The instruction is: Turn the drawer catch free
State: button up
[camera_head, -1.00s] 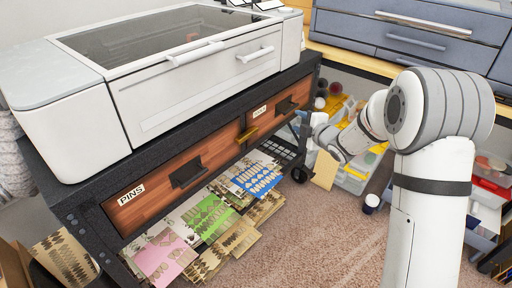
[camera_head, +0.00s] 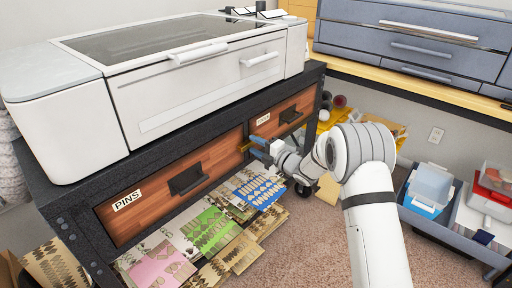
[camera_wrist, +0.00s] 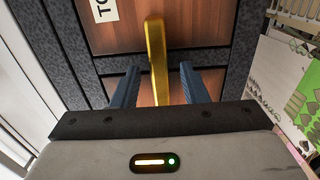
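The brass drawer catch (camera_wrist: 156,50) is a straight gold bar lying across the dark divider between two wood-fronted drawers. In the wrist view it runs upright in the picture, overlapping both drawer fronts. My gripper (camera_wrist: 158,77) is open, with one blue finger on each side of the catch and a visible gap on both sides. In the head view my gripper (camera_head: 260,143) is at the divider and hides most of the catch. The drawer labelled PINS (camera_head: 150,198) is on the left; the other drawer (camera_head: 284,115) is on the right. Both look closed.
A white machine (camera_head: 200,85) stands on the dark bench above the drawers. Patterned sheets (camera_head: 208,228) lie below the drawers. A bin (camera_head: 450,222) with containers stands at the right. The carpet (camera_head: 310,240) in front is mostly clear.

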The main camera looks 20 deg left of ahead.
jog(key=shift+a, duration=0.2)
jog(key=shift+c, duration=0.2)
grip_shut()
